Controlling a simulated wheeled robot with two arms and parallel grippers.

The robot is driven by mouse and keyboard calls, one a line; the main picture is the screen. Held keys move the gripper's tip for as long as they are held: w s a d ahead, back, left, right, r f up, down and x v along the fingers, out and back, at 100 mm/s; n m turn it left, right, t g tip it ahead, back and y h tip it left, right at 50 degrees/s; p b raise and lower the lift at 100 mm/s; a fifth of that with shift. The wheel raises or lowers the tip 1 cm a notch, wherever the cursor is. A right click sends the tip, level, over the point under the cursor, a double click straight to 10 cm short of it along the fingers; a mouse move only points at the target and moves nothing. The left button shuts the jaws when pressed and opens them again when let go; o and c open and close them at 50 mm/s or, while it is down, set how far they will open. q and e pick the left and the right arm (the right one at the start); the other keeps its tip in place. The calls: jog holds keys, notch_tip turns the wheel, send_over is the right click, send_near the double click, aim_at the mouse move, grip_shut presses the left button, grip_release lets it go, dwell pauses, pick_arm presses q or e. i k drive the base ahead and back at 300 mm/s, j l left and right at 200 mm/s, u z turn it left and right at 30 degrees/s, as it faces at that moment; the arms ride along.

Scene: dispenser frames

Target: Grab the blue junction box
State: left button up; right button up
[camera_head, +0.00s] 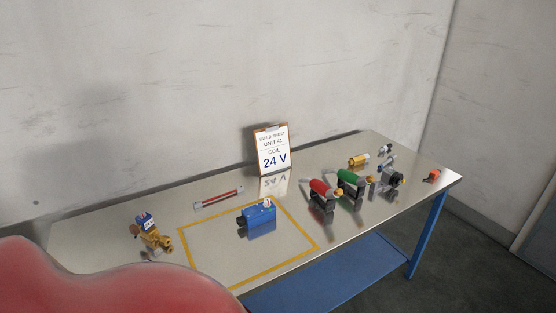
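The blue junction box (260,215) sits on the shiny metal table, inside a yellow taped outline (304,232). It has a whitish round part on top and a dark part at its left end. Neither of my grippers shows in the head view, and nothing is touching the box.
A clipboard sign reading "24 V" (272,150) stands behind the box. A red bar (219,199) lies at the left, near a brass valve with a blue top (148,232). Red (322,188) and green (350,177) cylinders stand right, with several small parts beyond. A large red shape fills the lower left.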

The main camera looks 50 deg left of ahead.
aim_at(255, 215)
jog(key=i+u, duration=0.35)
jog(key=i+l+u, duration=0.2)
jog(key=u, duration=0.15)
jog(key=i+l+u, duration=0.4)
jog(key=i+j, duration=0.05)
jog(key=j, duration=0.05)
